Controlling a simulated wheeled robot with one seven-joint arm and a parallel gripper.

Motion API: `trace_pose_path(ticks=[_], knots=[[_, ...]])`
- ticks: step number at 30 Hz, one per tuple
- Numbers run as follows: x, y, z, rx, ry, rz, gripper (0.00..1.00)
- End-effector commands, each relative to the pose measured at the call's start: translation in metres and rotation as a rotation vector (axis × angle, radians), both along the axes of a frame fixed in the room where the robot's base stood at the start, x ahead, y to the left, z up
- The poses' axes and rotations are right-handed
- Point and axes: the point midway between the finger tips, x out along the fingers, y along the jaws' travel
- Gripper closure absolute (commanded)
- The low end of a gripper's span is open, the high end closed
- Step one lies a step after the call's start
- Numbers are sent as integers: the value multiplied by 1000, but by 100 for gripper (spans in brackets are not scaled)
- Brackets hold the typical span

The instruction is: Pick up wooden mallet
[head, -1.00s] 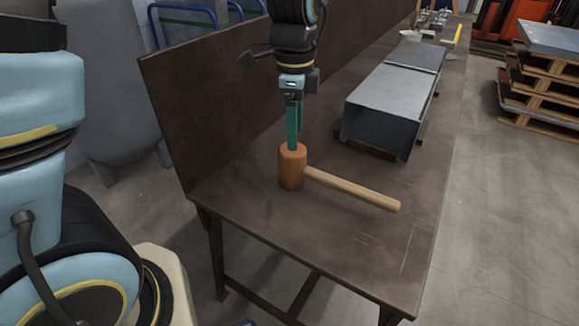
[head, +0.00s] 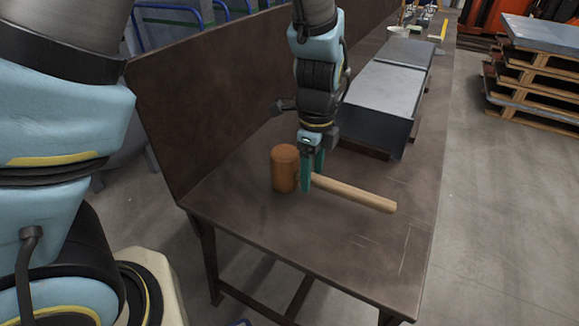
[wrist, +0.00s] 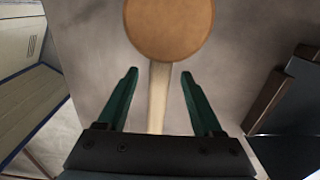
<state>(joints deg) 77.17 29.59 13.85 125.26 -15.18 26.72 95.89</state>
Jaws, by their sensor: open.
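The wooden mallet lies on the brown workbench (head: 330,240), its orange-brown head (head: 284,168) standing upright on end and its pale handle (head: 355,194) pointing right toward the bench's front edge. My gripper (head: 312,182) points down at the handle close to the head, and its fingers hide part of the handle there. In the wrist view the green fingers of my gripper (wrist: 157,95) are open, one on each side of the handle (wrist: 158,100), with gaps between. The round mallet head (wrist: 168,25) shows at the top of that view. I cannot tell how far above the bench the fingertips are.
A grey sheet-metal duct (head: 385,95) rests on the bench behind the mallet. A brown back panel (head: 220,110) rises along the bench's left side. Pallets (head: 540,80) stand on the floor at right. The bench right of the handle is clear.

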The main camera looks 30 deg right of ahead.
Motion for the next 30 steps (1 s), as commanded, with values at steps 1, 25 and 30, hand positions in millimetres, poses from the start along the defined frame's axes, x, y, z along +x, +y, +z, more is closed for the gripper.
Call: trace_pose_path(ticks=[1,25,30], knots=[[-1,1,-7,5,2,2,32],[0,0,-22,-1,-1,1,78],[0,0,-22,-1,-1,1,97]])
